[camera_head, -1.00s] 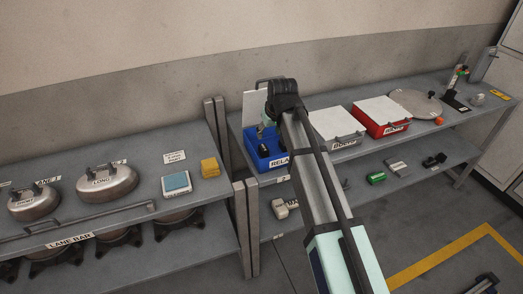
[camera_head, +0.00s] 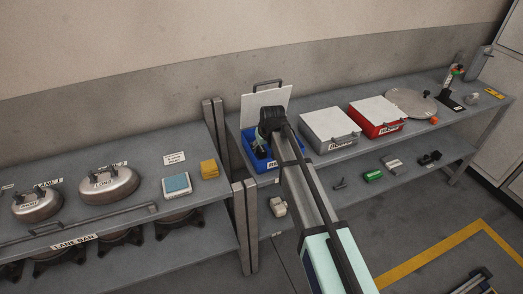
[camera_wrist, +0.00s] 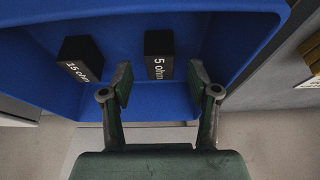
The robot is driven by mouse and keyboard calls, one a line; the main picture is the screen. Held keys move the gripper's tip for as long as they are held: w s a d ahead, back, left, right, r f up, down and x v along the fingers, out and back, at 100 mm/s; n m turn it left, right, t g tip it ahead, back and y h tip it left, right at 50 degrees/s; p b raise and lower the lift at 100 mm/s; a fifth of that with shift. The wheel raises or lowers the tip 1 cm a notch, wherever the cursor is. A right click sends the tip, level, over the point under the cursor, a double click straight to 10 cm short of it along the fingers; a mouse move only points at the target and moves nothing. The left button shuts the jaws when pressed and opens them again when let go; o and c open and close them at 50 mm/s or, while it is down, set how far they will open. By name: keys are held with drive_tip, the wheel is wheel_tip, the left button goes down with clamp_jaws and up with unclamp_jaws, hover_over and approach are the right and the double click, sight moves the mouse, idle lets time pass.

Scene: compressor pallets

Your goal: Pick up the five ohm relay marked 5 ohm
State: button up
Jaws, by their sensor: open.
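The relay marked 5 ohm is a black block (camera_wrist: 159,55) with white lettering, standing inside the blue bin (camera_wrist: 215,25) in the wrist view. My gripper (camera_wrist: 160,76) is open and empty, with one finger to each side of the relay's near end. Whether the fingers are level with the relay or above it I cannot tell. A second black relay marked 15 ohm (camera_wrist: 80,60) stands tilted in view to the left, outside the left finger. In the head view my gripper (camera_head: 264,134) is at the blue bin (camera_head: 247,150); its fingertips are hard to make out.
The bin's white lid (camera_head: 268,100) stands open behind it. A white-lidded box (camera_head: 330,124) and a red box (camera_head: 378,116) stand to the right. Uprights (camera_head: 215,130) stand left of the bin. The bin's walls surround the relays closely.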

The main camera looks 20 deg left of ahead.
drive_tip(key=shift+p+x, duration=0.3)
drive_tip(key=shift+x, duration=1.1)
clamp_jaws()
drive_tip(key=shift+r, duration=0.1)
